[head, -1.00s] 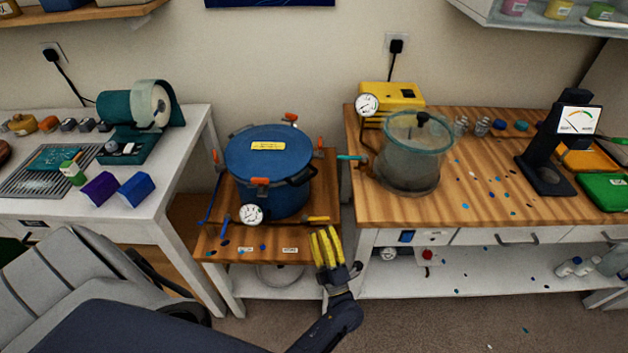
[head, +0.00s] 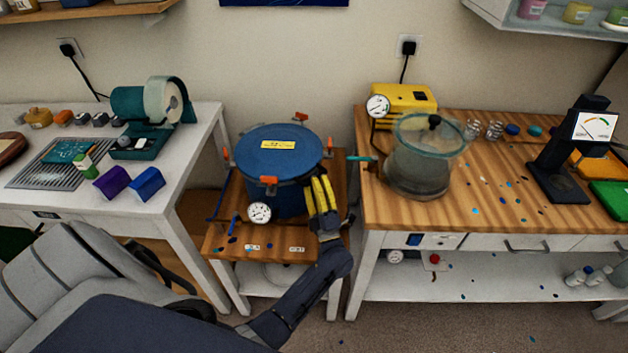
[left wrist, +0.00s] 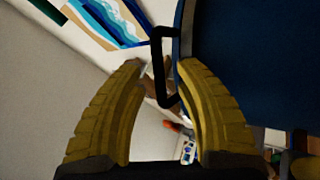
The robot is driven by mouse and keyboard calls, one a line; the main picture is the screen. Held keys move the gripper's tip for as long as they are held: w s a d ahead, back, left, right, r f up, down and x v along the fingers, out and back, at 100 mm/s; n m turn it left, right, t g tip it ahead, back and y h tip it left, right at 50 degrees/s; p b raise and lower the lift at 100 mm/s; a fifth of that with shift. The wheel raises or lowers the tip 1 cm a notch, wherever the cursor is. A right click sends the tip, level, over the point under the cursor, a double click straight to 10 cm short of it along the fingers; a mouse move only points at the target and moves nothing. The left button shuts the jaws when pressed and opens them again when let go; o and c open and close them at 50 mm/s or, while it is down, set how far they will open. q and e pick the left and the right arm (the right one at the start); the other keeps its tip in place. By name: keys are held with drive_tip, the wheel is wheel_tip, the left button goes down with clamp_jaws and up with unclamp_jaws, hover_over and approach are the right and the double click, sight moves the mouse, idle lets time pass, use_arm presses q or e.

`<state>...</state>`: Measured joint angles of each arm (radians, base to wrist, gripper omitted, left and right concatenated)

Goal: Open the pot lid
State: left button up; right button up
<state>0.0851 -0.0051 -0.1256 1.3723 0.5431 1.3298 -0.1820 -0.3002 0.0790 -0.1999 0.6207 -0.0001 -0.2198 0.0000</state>
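The blue pressure pot (head: 290,203) stands on the low wooden table, its blue lid (head: 270,155) seated on top with a yellow label. Orange-tipped clamps (head: 302,117) ring the rim. My left gripper (head: 320,182) is at the pot's right front side, yellow fingers pointing up along the wall. In the left wrist view, my left gripper (left wrist: 164,72) is open, with a black handle (left wrist: 157,60) on the pot's edge between or just beyond the fingertips; contact cannot be told. In the head view the gripper covers this handle. My right gripper is not in view.
A pressure gauge (head: 259,213) sits at the pot's front. The right workbench (head: 480,215) carries a glass chamber (head: 418,165) and a yellow pump (head: 405,98). The left white table (head: 190,150) stands close by.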

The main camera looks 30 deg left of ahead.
use_arm(q)
drive_tip(key=shift+w+a+r, duration=0.35)
clamp_jaws()
idle(0.7)
